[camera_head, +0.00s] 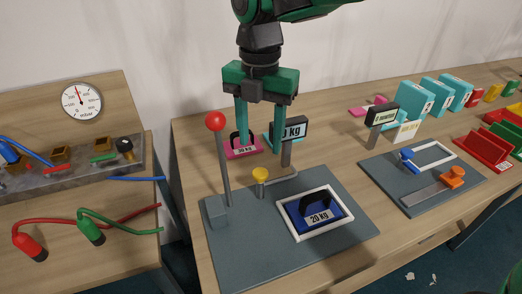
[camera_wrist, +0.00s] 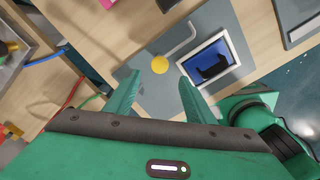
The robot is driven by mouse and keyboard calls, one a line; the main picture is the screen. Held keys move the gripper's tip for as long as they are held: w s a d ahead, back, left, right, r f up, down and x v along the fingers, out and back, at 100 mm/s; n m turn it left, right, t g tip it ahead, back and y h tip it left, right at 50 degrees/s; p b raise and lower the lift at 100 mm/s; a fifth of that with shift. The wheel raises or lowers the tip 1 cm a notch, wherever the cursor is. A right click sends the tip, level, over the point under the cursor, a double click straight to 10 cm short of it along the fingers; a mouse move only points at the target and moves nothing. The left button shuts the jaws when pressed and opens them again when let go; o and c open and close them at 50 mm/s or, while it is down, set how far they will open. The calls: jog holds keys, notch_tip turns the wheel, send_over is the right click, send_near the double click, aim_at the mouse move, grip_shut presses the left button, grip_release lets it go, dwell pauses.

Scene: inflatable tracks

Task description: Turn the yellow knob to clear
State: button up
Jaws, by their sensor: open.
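The yellow knob (camera_head: 260,175) stands on a short post on the grey base plate (camera_head: 240,245), left of the white-framed blue tray. In the wrist view the yellow knob (camera_wrist: 159,65) appears ahead of the fingers, between them. My gripper (camera_head: 262,145) points down with its two green fingers apart and empty, above and behind the knob in the head view. The fingers of my gripper (camera_wrist: 158,95) also show spread in the wrist view. A display (camera_head: 291,130) reading in KG stands behind the knob, its left part hidden by a finger.
A grey lever with a red ball (camera_head: 215,121) rises left of the knob. A blue 20 KG weight (camera_head: 318,211) sits in the white-framed tray. A pink weight (camera_head: 243,148) lies behind the plate. A second slider plate (camera_head: 421,180) is to the right.

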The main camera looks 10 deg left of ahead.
notch_tip(320, 180, up, 2)
jog(key=shift+d, duration=0.1)
dwell(0.4)
